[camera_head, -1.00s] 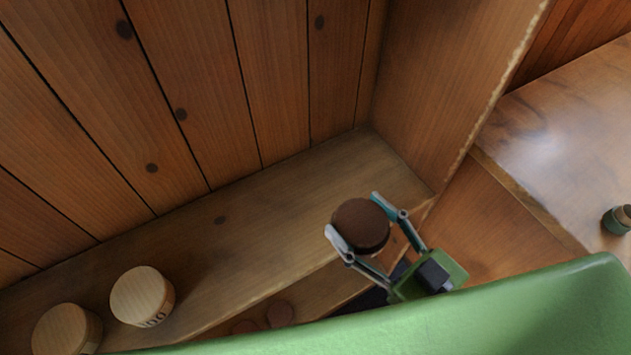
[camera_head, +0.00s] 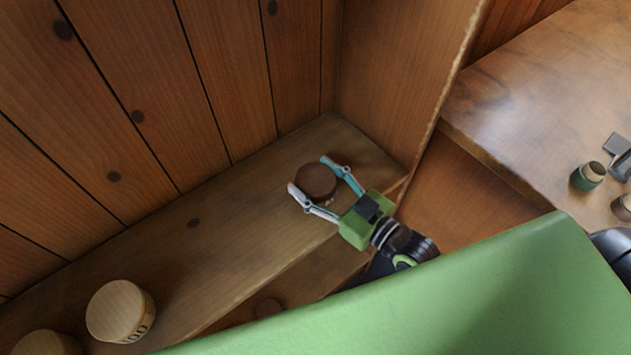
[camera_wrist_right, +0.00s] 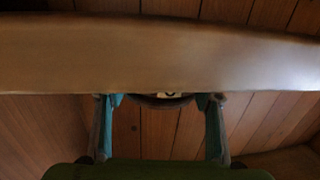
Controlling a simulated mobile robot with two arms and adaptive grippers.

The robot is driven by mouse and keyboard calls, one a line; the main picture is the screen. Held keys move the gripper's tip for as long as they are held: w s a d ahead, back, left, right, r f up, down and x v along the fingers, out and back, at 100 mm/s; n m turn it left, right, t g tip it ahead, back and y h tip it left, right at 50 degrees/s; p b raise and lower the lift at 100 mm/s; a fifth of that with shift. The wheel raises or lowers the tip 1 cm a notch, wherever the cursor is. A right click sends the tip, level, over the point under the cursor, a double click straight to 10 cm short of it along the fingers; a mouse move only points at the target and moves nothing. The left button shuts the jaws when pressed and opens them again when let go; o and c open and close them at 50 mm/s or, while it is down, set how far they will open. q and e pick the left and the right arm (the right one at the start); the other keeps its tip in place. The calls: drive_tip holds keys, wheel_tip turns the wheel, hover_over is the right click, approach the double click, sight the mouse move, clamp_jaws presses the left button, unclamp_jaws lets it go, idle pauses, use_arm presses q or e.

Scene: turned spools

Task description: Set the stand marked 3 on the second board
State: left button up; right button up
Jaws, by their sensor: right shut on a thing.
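A dark brown round stand (camera_head: 316,183) is between the fingers of my right gripper (camera_head: 314,182), which is shut on it. In the head view it shows over the right end of a wooden shelf board (camera_head: 235,240), near the corner; I cannot tell whether it touches the board. In the wrist view a wooden board (camera_wrist_right: 160,55) crosses the picture and hides most of the stand (camera_wrist_right: 163,102). A pale label shows on it, its mark too cut off to read. My left gripper is not in view.
Two pale round wooden spools, one marked (camera_head: 121,311) and one cut off (camera_head: 45,343), stand at the board's left. A side panel (camera_head: 400,70) closes the right end. A worktop (camera_head: 530,90) holds a green spool (camera_head: 587,176).

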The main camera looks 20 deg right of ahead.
drive_tip(key=shift+f, duration=0.6)
drive_tip(key=o, duration=1.2)
drive_tip(key=shift+f, duration=0.15)
drive_tip(key=shift+s+d, duration=0.1)
drive_tip(key=shift+s, duration=0.1)
drive_tip(key=v, duration=1.1)
drive_tip(key=shift+s+d+b, duration=0.2)
drive_tip(key=shift+s+b, duration=0.05)
drive_tip(key=shift+b, duration=0.1)
